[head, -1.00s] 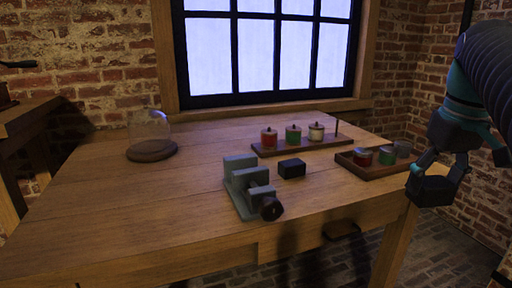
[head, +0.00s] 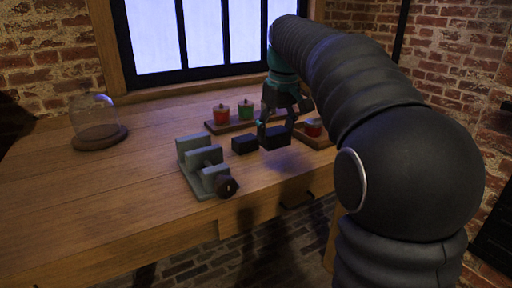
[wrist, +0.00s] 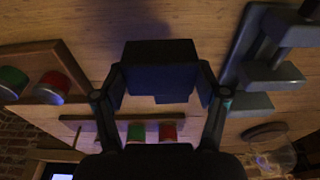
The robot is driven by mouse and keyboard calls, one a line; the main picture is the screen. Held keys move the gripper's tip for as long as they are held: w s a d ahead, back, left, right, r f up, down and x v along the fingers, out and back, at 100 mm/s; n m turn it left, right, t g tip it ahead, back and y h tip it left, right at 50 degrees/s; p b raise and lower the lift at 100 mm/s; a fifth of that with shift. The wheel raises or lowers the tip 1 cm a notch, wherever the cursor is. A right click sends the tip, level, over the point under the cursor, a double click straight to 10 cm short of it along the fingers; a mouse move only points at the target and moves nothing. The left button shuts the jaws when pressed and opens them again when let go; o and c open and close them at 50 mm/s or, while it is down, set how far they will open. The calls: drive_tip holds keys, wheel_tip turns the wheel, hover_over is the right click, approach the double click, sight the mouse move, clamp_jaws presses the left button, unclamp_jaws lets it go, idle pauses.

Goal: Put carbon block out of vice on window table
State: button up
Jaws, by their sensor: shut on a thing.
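My gripper (head: 276,126) is shut on a black carbon block (head: 275,139), low over the window table (head: 110,200). In the wrist view, the held block (wrist: 160,66) sits between both fingers. I cannot tell whether it touches the tabletop.
A glass dome (head: 95,115) stands at the far left. The left table area is clear.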

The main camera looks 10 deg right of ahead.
drive_tip(key=w+a+f, duration=0.2)
drive_tip(key=w+a, duration=0.1)
drive_tip(key=shift+f, duration=0.25)
drive_tip(key=shift+f+b, duration=0.35)
drive_tip(key=shift+f, duration=1.7)
drive_tip(key=shift+f, duration=0.1)
drive_tip(key=o, duration=1.3)
